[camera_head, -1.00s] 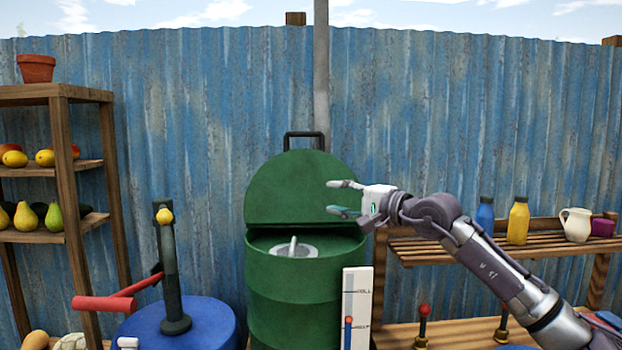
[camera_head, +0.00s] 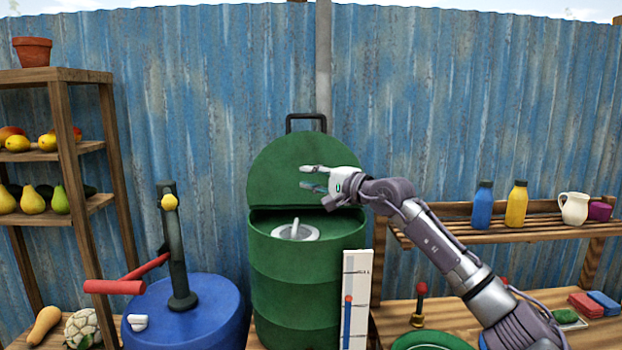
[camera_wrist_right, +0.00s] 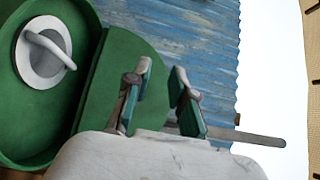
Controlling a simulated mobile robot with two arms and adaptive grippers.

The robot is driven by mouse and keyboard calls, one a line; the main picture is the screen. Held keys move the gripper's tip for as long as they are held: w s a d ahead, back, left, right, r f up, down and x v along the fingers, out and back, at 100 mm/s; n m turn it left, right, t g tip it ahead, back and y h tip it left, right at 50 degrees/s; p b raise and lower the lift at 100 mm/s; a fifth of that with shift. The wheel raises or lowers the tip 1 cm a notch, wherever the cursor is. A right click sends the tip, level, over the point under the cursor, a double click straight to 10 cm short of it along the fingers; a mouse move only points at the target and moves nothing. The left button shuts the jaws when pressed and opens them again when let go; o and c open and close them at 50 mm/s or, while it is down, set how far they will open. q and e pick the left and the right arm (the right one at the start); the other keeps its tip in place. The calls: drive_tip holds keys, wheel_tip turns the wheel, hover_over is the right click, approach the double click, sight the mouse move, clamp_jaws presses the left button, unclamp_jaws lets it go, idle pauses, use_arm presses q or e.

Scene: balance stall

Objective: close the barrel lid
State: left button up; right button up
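The green barrel (camera_head: 295,275) stands in the middle of the head view, with its green lid (camera_head: 285,165) raised upright at the back. A black handle (camera_head: 305,122) sticks up from the lid's top edge. My right gripper (camera_head: 306,178) is open and empty, in front of the lid and above the barrel's right side. In the right wrist view, its two fingers (camera_wrist_right: 165,98) are apart, with the lid (camera_wrist_right: 115,90) beside and behind them. The open barrel top (camera_wrist_right: 75,140) shows at left there, with a grey fitting inside. My left gripper is not in view.
A blue drum (camera_head: 215,320) with a post and red lever (camera_head: 120,287) stands left of the barrel. A white level gauge (camera_head: 355,300) is at its front right. A fruit shelf (camera_head: 60,75) is at left; a bench (camera_head: 470,230) with bottles is at right.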

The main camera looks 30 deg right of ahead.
clamp_jaws()
drive_tip(key=o, duration=0.5)
unclamp_jaws()
drive_tip(key=v, duration=1.2)
drive_tip(key=shift+a+f, duration=0.1)
